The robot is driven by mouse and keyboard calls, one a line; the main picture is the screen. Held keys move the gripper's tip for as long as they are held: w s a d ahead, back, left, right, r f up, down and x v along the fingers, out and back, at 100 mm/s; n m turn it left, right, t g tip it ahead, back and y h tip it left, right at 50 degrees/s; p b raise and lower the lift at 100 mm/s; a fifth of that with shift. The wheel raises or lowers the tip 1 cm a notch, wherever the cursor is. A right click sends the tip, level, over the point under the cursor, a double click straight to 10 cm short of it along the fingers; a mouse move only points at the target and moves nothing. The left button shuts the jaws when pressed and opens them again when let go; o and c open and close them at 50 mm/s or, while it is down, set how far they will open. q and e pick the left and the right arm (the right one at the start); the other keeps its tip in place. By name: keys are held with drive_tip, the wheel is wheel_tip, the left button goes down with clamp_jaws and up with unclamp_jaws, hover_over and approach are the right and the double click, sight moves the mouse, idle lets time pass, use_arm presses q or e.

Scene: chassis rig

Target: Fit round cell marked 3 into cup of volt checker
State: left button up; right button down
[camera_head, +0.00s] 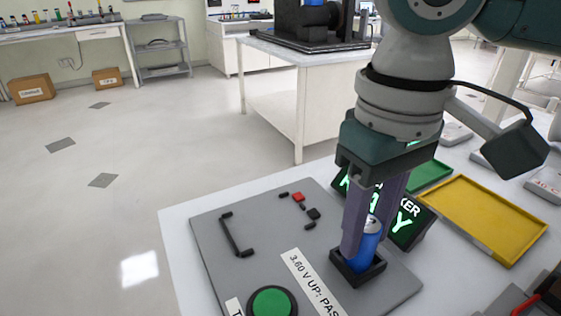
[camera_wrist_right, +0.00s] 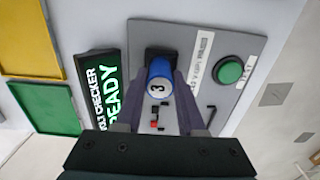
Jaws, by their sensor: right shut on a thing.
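The blue round cell (camera_head: 367,245) stands upright at the black square cup (camera_head: 357,268) of the volt checker, its lower end inside the cup's rim as far as the head view shows. Its white top with a "3" shows in the right wrist view (camera_wrist_right: 159,87). My right gripper (camera_head: 366,238) is shut on the cell from above, one finger on each side. The volt checker's grey board (camera_head: 225,262) carries a sign (camera_head: 408,222) lit in green, reading "READY" in the wrist view. Whether the cell rests on the cup's floor is hidden. My left gripper is not in view.
A green button (camera_head: 272,302) and a label strip are at the board's front. Small red and black parts (camera_head: 299,197) and a black bracket (camera_head: 233,236) sit on the board. A yellow tray (camera_head: 490,218) and a green tray (camera_head: 430,174) lie to the right.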

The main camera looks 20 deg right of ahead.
sight(368, 224)
drive_tip(key=c, duration=0.5)
unclamp_jaws()
drive_tip(key=shift+f, duration=0.1)
wheel_tip(368, 224, up, 12)
drive_tip(key=p, duration=0.3)
